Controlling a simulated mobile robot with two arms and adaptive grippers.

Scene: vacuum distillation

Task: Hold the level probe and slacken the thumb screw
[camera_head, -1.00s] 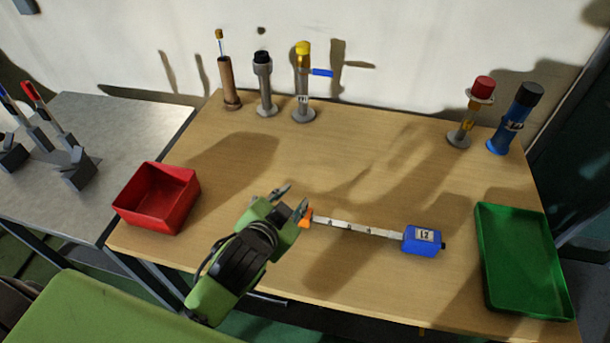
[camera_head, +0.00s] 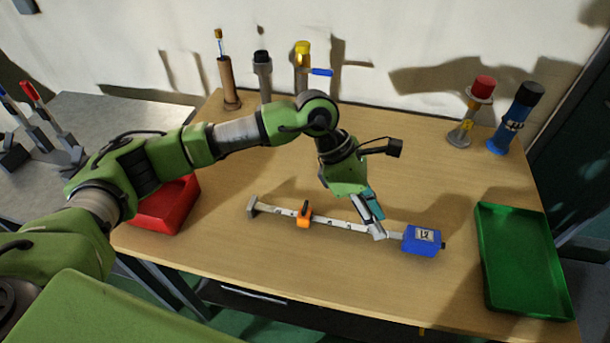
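The level probe lies on the wooden table: a blue box (camera_head: 421,240) at its right end, a pale marked rod (camera_head: 340,223) and a small grey end piece (camera_head: 252,206) at its left. An orange slider (camera_head: 303,220) sits around the rod left of its middle, with a dark thumb screw (camera_head: 305,208) on top. My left gripper (camera_head: 378,231) points down at the rod just left of the blue box. Its fingers overlap in this view, so their gap and any grip on the rod are hidden. My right gripper is out of view.
A red bin (camera_head: 165,210) stands at the table's left, partly behind my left arm. A green tray (camera_head: 522,260) lies at the right. Several upright fittings line the back, including a red-capped one (camera_head: 471,112) and a blue one (camera_head: 515,120).

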